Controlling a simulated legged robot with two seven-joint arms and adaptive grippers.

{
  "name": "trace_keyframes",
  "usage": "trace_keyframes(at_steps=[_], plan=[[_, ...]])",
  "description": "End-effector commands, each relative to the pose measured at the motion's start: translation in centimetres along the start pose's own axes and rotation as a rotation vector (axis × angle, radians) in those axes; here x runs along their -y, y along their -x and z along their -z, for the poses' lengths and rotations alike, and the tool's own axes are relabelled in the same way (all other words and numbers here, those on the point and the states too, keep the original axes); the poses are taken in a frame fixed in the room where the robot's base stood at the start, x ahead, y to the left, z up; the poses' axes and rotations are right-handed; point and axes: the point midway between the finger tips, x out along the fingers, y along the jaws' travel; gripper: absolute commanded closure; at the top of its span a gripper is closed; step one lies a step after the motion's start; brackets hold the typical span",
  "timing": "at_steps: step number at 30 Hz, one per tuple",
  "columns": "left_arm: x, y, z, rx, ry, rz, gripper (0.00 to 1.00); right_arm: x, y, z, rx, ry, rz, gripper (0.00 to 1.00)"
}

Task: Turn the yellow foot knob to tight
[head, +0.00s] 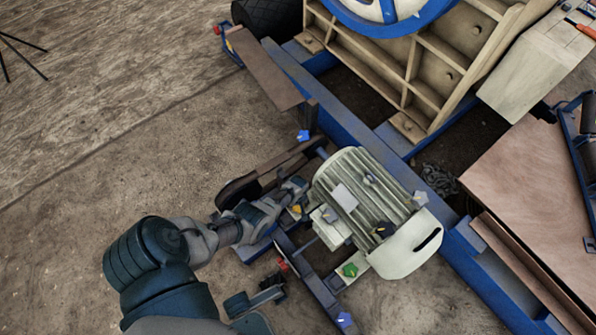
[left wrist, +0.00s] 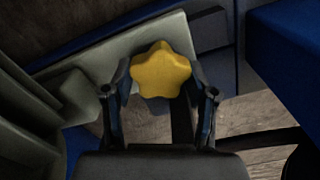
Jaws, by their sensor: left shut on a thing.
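The yellow foot knob (left wrist: 162,70) is star-shaped and sits between the two fingers of my left gripper (left wrist: 161,84) in the left wrist view. The fingers are shut on it, one on each side. In the head view, a small part of the yellow knob (head: 296,209) shows beside my left gripper (head: 294,190), at the left side of the pale motor (head: 365,195). The gripper hides part of the knob there. The knob's stem is hidden. My right gripper is not in view.
A green knob (head: 349,270), a red knob (head: 283,265) and blue knobs (head: 303,135) (head: 345,320) are around the motor. A blue frame beam (head: 335,115) runs behind it. A brown panel (head: 530,185) is at right. Bare ground (head: 110,150) lies open at left.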

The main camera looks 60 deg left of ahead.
Motion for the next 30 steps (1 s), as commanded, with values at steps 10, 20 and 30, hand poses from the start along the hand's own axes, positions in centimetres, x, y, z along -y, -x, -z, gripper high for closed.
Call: trace_keyframes(at_steps=[10,20,30], plan=[[-0.09,-0.01,0.08,-0.004,-0.146,-0.003,0.77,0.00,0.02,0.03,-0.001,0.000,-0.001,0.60],[-0.09,-0.02,0.11,-0.005,-0.444,-0.002,0.78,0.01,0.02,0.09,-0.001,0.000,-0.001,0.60],[-0.14,-0.03,0.06,-0.004,-0.767,-0.002,0.77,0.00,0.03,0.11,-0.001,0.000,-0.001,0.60]])
